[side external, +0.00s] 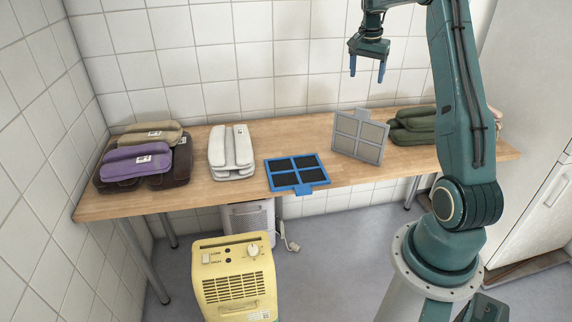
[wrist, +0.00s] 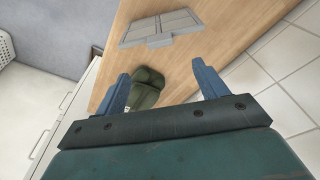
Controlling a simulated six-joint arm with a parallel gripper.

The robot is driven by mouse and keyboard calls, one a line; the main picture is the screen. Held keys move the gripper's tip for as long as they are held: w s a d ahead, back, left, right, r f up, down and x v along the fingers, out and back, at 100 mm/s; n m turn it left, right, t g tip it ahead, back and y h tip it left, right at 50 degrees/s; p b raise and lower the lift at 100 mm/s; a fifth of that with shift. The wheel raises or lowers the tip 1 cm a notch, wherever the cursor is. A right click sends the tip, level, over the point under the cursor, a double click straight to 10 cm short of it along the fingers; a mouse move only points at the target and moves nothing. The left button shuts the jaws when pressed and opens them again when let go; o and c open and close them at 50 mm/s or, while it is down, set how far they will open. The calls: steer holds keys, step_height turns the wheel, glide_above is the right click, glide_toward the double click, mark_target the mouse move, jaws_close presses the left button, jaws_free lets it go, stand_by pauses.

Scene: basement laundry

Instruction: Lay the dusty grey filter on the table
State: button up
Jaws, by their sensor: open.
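The dusty grey filter (side external: 347,143) stands on edge, leaning slightly, on the wooden table (side external: 240,192), right of its middle, with its tab at the top. In the wrist view the grey filter (wrist: 178,24) shows foreshortened near the top. I cannot tell what holds it up. My gripper (side external: 367,70) is open and empty, well above the table and above the filter, fingers pointing down. Its two blue fingers also frame the lower half of the wrist view (wrist: 163,75). A blue-framed filter with dark panels (side external: 283,164) lies flat left of the grey one, its tab over the front edge.
White folded bundles (side external: 231,155) and purple and brown ones (side external: 137,163) lie on the left of the table. Green bundles (side external: 412,125) lie close right of the grey filter. A yellow appliance (side external: 236,285) stands on the floor in front. A tiled wall is behind.

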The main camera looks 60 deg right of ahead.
steer(key=a+r+n+t, duration=0.1)
steer(key=a+r+n, duration=0.35)
steer(key=a, duration=0.85)
steer(key=a+r+n+t, duration=0.2)
steer(key=a+r+n, duration=0.3)
steer(key=a, duration=0.7)
steer(key=s+a+f+n+t+y, duration=0.1)
steer(key=s+a+n, duration=0.7)
steer(key=s+a, duration=0.8)
steer(key=a+f+t, duration=0.1)
steer(key=a, duration=0.2)
steer(key=shift+f+t+y, duration=0.15)
steer(key=shift+t+y, duration=0.15)
steer(key=shift+y, duration=0.1)
